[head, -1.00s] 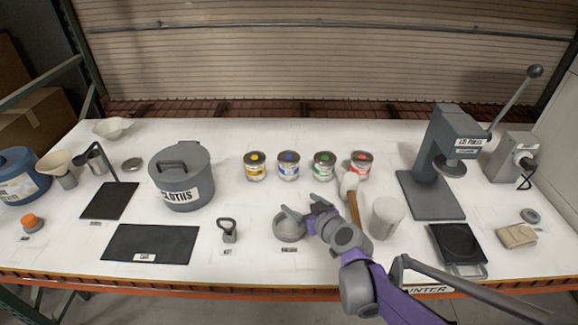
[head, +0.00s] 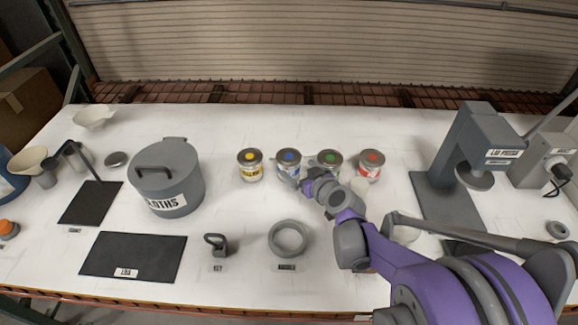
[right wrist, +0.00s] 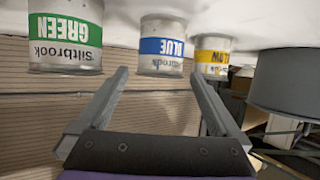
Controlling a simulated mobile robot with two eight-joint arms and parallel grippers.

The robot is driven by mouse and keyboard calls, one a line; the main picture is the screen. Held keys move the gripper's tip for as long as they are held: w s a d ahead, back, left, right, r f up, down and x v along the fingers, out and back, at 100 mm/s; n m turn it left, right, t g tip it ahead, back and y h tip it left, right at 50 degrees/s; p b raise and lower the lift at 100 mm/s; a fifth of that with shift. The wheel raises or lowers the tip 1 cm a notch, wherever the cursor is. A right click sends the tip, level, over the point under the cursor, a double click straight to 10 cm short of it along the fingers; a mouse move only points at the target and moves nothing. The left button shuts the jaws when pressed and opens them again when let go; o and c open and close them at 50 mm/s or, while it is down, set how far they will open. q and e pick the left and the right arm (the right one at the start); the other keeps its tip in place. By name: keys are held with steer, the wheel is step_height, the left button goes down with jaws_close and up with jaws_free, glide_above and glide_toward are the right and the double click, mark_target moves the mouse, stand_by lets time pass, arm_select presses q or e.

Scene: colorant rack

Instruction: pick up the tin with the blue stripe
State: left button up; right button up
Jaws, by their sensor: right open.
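The tin with the blue stripe (head: 288,162) stands upright in the row of tins, between the yellow tin (head: 250,164) and the green tin (head: 330,160). My right gripper (head: 306,170) is just in front of it, to its right in the head view, and partly covers the green tin. In the right wrist view, which is upside down, the blue tin (right wrist: 162,47) lies between the two spread fingers and beyond their tips. The gripper (right wrist: 160,85) is open and empty. My left gripper is not in view.
The red tin (head: 370,164) stands right of the green one. A grey ring (head: 288,239) lies in front, and a large lidded pot labelled CLOTHS (head: 167,180) stands to the left. A press (head: 478,150) stands at the right. The table behind the tins is clear.

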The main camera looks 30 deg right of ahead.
mark_target(289, 161)
steer(key=x, duration=0.2)
steer(key=shift+w+d+f, duration=0.1)
steer(key=shift+w+f, duration=0.1)
steer(key=shift+w, duration=0.05)
steer(key=x, duration=0.5)
steer(key=shift+r, duration=0.1)
steer(key=shift+c, duration=0.2)
steer(key=c, duration=1.3)
steer(key=shift+r, duration=0.25)
